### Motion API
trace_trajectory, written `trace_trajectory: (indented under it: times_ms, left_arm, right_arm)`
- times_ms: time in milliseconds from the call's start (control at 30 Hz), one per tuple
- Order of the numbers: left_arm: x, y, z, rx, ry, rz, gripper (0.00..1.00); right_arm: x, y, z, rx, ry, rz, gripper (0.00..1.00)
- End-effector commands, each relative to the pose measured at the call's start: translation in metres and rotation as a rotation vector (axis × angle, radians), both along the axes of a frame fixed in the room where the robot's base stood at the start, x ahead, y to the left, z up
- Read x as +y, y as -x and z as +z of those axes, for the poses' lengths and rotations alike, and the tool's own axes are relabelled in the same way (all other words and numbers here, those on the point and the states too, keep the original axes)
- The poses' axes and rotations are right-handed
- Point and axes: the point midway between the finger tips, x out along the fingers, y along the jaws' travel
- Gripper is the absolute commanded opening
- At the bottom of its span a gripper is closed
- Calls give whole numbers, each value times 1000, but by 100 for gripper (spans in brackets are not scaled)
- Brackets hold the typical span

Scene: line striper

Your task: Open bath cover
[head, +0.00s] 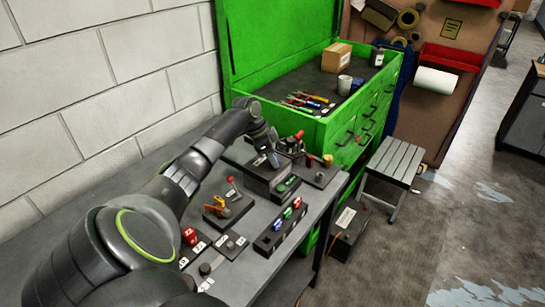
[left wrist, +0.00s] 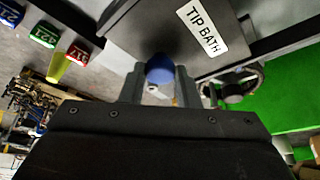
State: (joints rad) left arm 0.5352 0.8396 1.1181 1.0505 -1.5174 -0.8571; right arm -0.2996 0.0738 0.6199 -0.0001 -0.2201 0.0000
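The bath is a dark box (head: 262,183) on the grey bench in the head view. In the left wrist view its dark cover (left wrist: 165,30) carries a white TIP BATH label (left wrist: 203,27). A round blue knob (left wrist: 160,66) sits at the cover's edge. My left gripper (head: 267,153) is over the box in the head view. In the left wrist view its two fingers (left wrist: 160,83) stand on both sides of the blue knob and appear to touch it. The cover looks closed, but my gripper hides part of it. My right gripper is not in view.
A rack with red, green and blue labelled blocks (head: 280,229) stands in front of the box. A tool stand (head: 228,205) is to its left, another fixture (head: 320,172) to its right. A green tool cabinet (head: 345,135) stands behind. A slatted stool (head: 393,165) is at the right.

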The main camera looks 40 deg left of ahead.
Motion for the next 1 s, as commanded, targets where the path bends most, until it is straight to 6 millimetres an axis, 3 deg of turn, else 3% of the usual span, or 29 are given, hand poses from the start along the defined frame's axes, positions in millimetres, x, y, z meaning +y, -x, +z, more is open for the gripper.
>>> trace_trajectory:
  times_ms: [33, 200, 433, 800, 1000]
  left_arm:
    - [0, 0, 0, 1, 1, 0, 21]
    - [0, 0, 0, 1, 1, 0, 0]
    - [6, 0, -1, 1, 0, 2, 0]
    - [76, 7, -3, 1, -3, 4, 0]
    - [92, 10, 0, -2, 1, 1, 0]
  right_arm:
    - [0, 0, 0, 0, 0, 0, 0]
    - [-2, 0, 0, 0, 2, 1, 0]
    - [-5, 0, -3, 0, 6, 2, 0]
    - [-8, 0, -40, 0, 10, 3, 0]
    - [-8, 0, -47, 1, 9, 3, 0]
